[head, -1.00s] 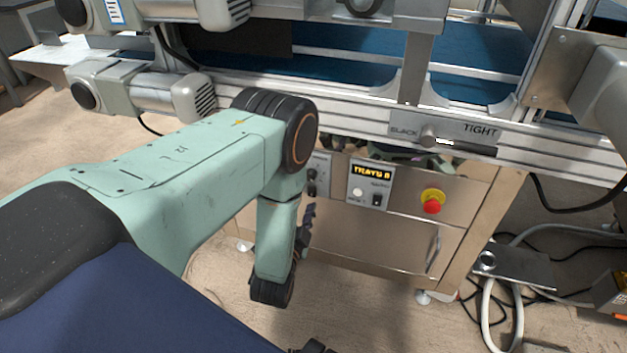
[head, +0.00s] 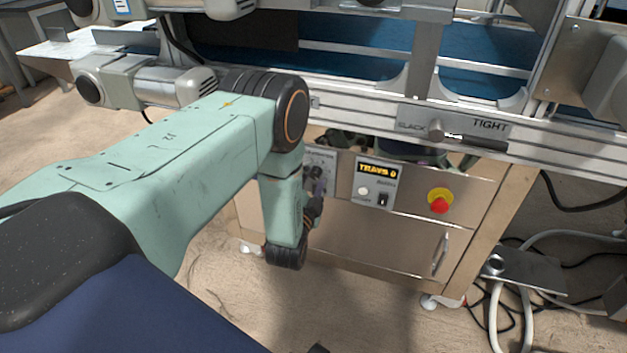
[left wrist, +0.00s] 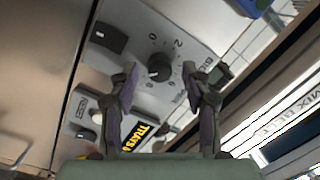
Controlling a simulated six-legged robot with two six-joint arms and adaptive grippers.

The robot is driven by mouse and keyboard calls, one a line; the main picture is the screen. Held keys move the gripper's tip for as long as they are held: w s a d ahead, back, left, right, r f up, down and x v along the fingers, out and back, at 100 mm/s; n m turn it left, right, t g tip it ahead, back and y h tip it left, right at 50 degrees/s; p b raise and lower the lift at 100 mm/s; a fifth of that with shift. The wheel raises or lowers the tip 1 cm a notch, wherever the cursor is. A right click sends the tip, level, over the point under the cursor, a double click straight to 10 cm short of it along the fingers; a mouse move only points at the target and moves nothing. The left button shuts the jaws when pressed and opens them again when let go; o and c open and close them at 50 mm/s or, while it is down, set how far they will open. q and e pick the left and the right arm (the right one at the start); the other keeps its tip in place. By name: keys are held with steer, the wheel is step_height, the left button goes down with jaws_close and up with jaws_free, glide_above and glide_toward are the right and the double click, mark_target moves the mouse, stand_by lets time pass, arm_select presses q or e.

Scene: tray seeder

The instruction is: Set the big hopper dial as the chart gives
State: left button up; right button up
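The big hopper dial (left wrist: 160,67) is a dark round knob on a grey plate in the left wrist view. The marks 0 and 2 and part of a label starting "BIG" show beside it; its pointer is too dark to read. My left gripper (left wrist: 160,72) is open, one finger on each side of the knob in the picture. I cannot tell whether the fingers touch it. In the head view the left gripper (head: 315,190) is partly hidden behind my wrist, in front of the panel (head: 322,157). The right gripper does not show clearly. No chart is readable.
A "TRAYS" display (head: 378,170) and a red stop button (head: 440,202) sit right of the dial panel. A slack/tight lever (head: 437,130) is on the rail above. A black switch (left wrist: 108,37) is near the dial. Cables and hoses lie on the floor at right.

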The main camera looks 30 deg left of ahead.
arm_select(q)
jaws_close()
steer(key=shift+n, duration=0.3)
